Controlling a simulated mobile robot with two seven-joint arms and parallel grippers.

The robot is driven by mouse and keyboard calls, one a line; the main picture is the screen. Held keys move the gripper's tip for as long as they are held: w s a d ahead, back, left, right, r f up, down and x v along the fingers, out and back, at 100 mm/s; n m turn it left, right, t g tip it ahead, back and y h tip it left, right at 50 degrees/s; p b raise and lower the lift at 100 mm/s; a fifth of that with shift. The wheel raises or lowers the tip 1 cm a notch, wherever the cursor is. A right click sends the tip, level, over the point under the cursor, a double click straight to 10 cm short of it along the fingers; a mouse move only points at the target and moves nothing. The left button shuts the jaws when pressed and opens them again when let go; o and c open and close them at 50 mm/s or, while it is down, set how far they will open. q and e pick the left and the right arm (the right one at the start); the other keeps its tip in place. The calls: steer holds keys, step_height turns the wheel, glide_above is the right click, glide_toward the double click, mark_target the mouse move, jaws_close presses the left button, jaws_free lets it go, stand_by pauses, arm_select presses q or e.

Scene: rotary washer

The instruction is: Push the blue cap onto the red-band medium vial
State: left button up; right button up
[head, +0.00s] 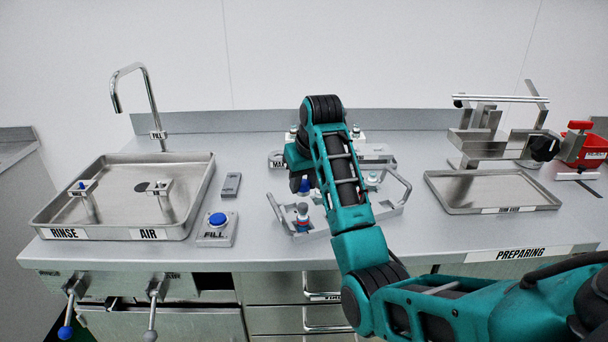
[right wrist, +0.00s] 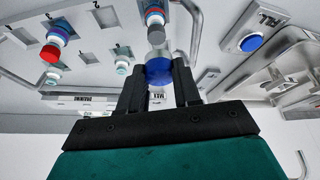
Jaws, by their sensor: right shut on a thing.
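My right gripper (right wrist: 158,82) is shut on the blue cap (right wrist: 158,70), which sits between its two dark fingers in the right wrist view. In the head view the cap shows as a small blue patch (head: 304,185) beside my arm. A vial with red and blue bands (head: 303,214) stands in the metal rack (head: 323,233), in front of the held cap; a banded vial shows beyond the cap in the right wrist view (right wrist: 154,15). A grey part (right wrist: 156,36) shows between them, and contact cannot be told. My left gripper is out of view.
Other vials (right wrist: 57,37) stand in the rack. A blue FILL button (head: 218,219) and the sink tray (head: 115,234) are to the left. A metal tray (head: 492,193) under a stand is at right. My right arm hides part of the rack.

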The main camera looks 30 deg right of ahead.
mark_target(306, 195)
steer(key=shift+f, duration=2.35)
steer(key=shift+f, duration=0.6)
stand_by(1.3)
steer(key=o, duration=1)
steer(key=shift+r, duration=0.1)
steer(key=shift+o, duration=0.2)
steer(key=shift+r, duration=0.1)
steer(key=v, duration=1.2)
steer(key=shift+s+r, duration=0.15)
steer(key=shift+r, duration=0.15)
